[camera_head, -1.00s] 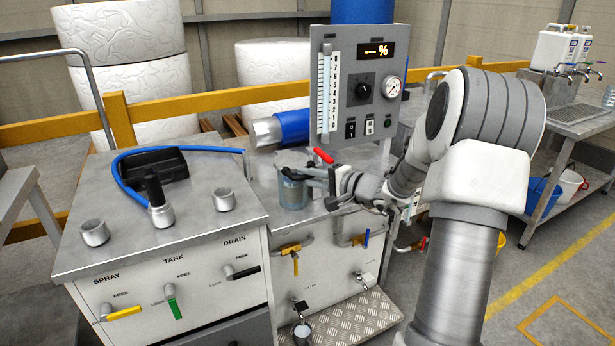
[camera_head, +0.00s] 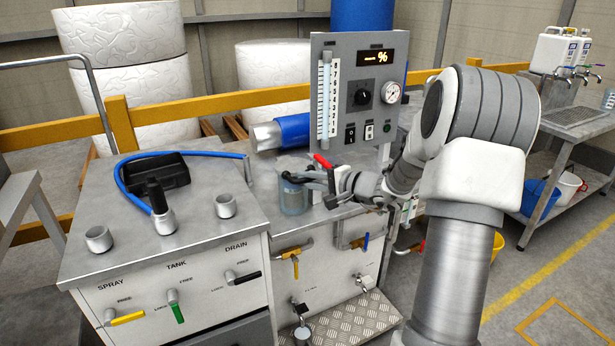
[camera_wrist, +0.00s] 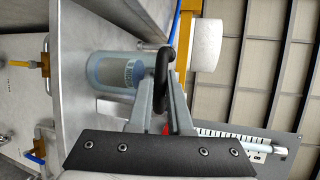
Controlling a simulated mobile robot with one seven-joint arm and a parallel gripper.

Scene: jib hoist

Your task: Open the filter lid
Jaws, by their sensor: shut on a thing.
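The filter (camera_head: 293,199) is a clear bluish cylinder standing on the right-hand metal bench, just left of my gripper. In the wrist view the filter (camera_wrist: 112,72) shows a grey mesh core inside its clear wall. A black curved handle (camera_wrist: 163,75) sits close to its top end. My gripper (camera_wrist: 168,68) is shut on this black handle, one finger on each side. In the head view my gripper (camera_head: 318,181) reaches in from the right at the filter's top. The lid's edge is too small and partly hidden, so I cannot tell how far it stands from the rim.
A red lever (camera_head: 322,160) stands right behind my gripper. The control panel (camera_head: 355,95) rises behind it. A blue pipe (camera_head: 290,131) lies behind the filter. The left bench (camera_head: 130,235) carries a blue hose, a black case and several knobs.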

